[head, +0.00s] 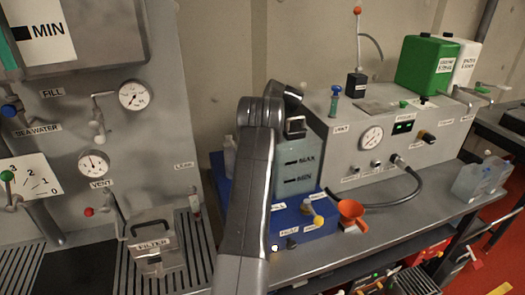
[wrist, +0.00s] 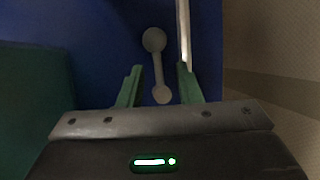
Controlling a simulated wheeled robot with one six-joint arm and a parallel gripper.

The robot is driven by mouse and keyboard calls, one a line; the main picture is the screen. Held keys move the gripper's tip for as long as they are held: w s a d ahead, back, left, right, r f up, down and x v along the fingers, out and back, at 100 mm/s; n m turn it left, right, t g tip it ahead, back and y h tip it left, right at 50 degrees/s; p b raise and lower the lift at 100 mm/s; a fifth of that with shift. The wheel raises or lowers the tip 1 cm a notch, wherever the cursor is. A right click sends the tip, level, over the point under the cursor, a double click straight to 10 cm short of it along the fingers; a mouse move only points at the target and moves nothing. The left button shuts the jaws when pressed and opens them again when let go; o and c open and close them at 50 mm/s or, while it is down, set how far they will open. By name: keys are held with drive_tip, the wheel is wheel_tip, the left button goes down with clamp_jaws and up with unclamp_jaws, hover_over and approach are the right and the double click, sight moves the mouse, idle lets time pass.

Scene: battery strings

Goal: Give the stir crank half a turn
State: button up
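In the wrist view a grey crank (wrist: 158,68), which looks like the stir crank, shows against a blue surface (wrist: 105,40). It has a round hub at its upper end and a smaller round knob (wrist: 162,95) at its lower end. My gripper (wrist: 160,68) has two green fingers, apart, one on each side of the crank's arm. I see no finger touching it, though the depth between them is hard to judge. In the head view my arm covers part of the blue base (head: 310,222) and the MAX/MIN tank (head: 300,170); the crank and my fingers are hidden there.
A thin pale rod (wrist: 184,30) stands close by the right finger. A dark green face (wrist: 35,105) fills the left of the wrist view.

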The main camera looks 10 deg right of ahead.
drive_tip(key=v, duration=1)
drive_tip(key=shift+b, duration=0.35)
drive_tip(key=p+x, duration=0.2)
drive_tip(key=x, duration=1.1)
drive_tip(key=shift+f, duration=0.45)
drive_tip(key=b+v, duration=0.2)
drive_tip(key=v, duration=1.2)
drive_tip(key=p+x, duration=0.2)
drive_tip(key=x, duration=1.2)
drive_tip(key=shift+a, duration=0.1)
drive_tip(key=shift+w+m+t+b, duration=0.3)
drive_tip(key=shift+m+b, duration=0.05)
drive_tip(key=shift+m, duration=0.55)
